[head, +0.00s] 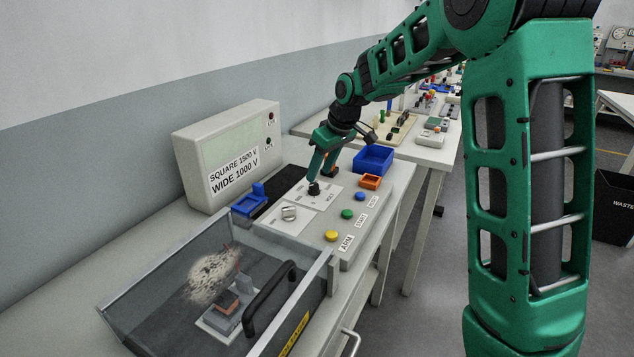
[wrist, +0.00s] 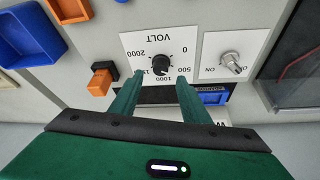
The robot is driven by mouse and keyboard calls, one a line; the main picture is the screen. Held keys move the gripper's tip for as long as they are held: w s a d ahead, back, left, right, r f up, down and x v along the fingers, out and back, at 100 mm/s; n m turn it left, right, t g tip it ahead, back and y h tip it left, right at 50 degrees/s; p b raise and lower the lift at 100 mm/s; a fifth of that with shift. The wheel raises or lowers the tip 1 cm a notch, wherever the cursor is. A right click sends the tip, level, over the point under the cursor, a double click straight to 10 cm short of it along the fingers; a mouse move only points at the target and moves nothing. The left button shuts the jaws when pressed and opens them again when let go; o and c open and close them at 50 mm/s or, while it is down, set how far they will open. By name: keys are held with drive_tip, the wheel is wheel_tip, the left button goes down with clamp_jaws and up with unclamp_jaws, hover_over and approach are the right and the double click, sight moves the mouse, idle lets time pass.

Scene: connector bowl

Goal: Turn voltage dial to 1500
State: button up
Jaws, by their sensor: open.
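The voltage dial (wrist: 161,61) is a black round knob on a white plate marked VOLT, with a scale from 0 to 2000, upside down in the wrist view. The 1500 label is partly hidden by a finger. I cannot tell for certain where the knob points. My gripper (wrist: 160,82) is open, its two green fingertips apart and just below the knob in the picture, with nothing between them. In the head view my gripper (head: 322,182) is low over the dial plate, and it hides much of the plate.
Yellow (head: 331,236), green (head: 347,214) and blue (head: 360,196) buttons line the panel. A sign box (head: 228,150) reads SQUARE 1500 V, WIDE 1000 V.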

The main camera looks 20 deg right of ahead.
sight(315, 184)
drive_tip(key=shift+x, duration=2.6)
drive_tip(key=shift+c, duration=0.5)
drive_tip(key=c, duration=1)
drive_tip(key=shift+o, duration=0.4)
drive_tip(key=shift+d, duration=0.35)
drive_tip(key=shift+a, duration=0.2)
